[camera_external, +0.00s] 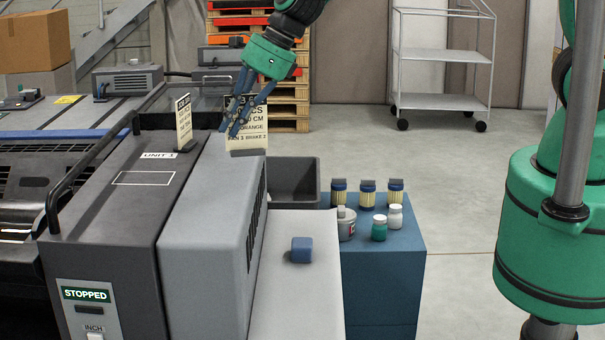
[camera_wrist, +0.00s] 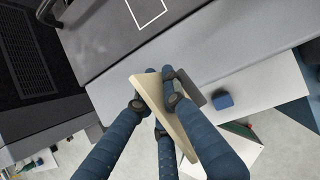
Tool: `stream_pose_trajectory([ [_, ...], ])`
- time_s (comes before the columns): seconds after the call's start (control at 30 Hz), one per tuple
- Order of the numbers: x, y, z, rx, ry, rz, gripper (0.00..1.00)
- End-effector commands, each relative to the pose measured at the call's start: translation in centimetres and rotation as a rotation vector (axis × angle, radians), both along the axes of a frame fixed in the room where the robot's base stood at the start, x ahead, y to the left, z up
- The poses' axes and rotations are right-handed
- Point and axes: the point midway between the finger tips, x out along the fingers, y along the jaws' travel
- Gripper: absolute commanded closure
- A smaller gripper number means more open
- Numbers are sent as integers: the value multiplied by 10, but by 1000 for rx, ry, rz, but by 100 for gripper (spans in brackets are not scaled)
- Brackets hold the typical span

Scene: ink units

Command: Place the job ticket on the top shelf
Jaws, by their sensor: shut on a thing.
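A cream job ticket (camera_external: 250,140) with black print is in my gripper (camera_external: 232,131), over the right edge of the grey ink unit. My blue fingers are closed around it and hide part of its print. In the wrist view the ticket (camera_wrist: 166,112) shows nearly edge-on between the fingers of my gripper (camera_wrist: 155,103). A grey foot shows at its lower edge; I cannot tell whether it touches the unit. A second cream ticket (camera_external: 183,120) stands on the dark unit to the left. A white trolley at the back has a top shelf (camera_external: 445,13), which looks empty.
The grey ink unit (camera_external: 208,200) is below my gripper. A blue block (camera_external: 302,249) lies on the pale ledge. A dark bin (camera_external: 292,178) and a blue cabinet (camera_external: 385,270) with several jars are to the right. Open floor (camera_external: 455,180) lies before the trolley.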

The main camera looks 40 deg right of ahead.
Motion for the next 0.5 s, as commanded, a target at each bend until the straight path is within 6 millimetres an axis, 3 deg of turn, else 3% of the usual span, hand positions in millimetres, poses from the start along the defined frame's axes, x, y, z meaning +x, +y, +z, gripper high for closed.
stream_pose_trajectory([
  [0.43, 0, 0, 46, 0, -2, 0, 100],
  [0.5, -5, 0, 45, -1, 1, 16, 100],
])
